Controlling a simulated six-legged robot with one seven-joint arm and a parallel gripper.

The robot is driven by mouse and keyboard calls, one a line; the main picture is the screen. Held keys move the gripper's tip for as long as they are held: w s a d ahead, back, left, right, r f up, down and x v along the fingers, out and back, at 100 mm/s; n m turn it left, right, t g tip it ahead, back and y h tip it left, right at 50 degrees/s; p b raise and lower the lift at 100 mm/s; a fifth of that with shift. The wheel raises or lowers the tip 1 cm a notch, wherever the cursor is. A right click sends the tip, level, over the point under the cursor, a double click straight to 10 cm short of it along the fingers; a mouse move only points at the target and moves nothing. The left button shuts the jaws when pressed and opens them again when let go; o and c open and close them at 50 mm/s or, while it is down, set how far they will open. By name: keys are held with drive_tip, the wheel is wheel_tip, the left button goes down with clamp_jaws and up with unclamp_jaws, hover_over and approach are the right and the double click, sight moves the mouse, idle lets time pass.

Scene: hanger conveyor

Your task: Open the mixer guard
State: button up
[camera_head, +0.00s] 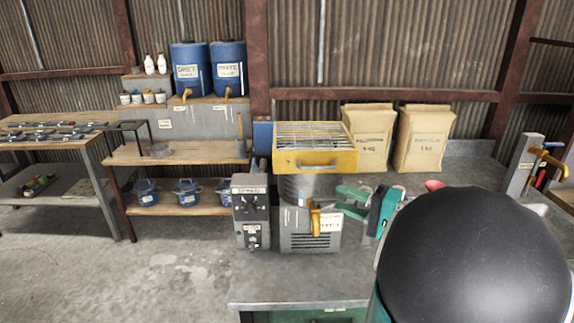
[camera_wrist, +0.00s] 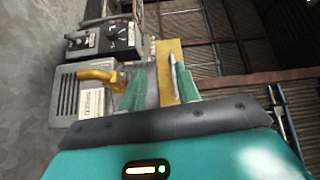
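The mixer guard (camera_head: 313,138) is a yellow frame with wire bars. It lies flat over the grey mixer bowl (camera_head: 305,188), with a yellow handle (camera_head: 318,165) on its front face. My gripper (camera_head: 350,201) has green fingers and is at the right front of the bowl, lower than the guard's front face. Its fingers are apart, with nothing seen held between them. In the wrist view, the gripper (camera_wrist: 160,88) is open toward the yellow guard front (camera_wrist: 169,50). Whether a fingertip touches the mixer cannot be told.
A grey control box (camera_head: 250,212) and a grey vented housing (camera_head: 310,238) with a yellow lever (camera_head: 316,218) stand in front of the bowl. Two paper bags (camera_head: 369,138) stand behind right. Blue drums (camera_head: 190,72) are on shelving at left. The bench front (camera_head: 290,285) is bare.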

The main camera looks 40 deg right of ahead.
drive_tip(key=m+t+h, duration=0.1)
drive_tip(key=t+h, duration=0.1)
approach(325, 169)
drive_tip(key=s, duration=0.2)
drive_tip(key=x, duration=1.3)
drive_tip(key=shift+d+f, duration=0.2)
clamp_jaws()
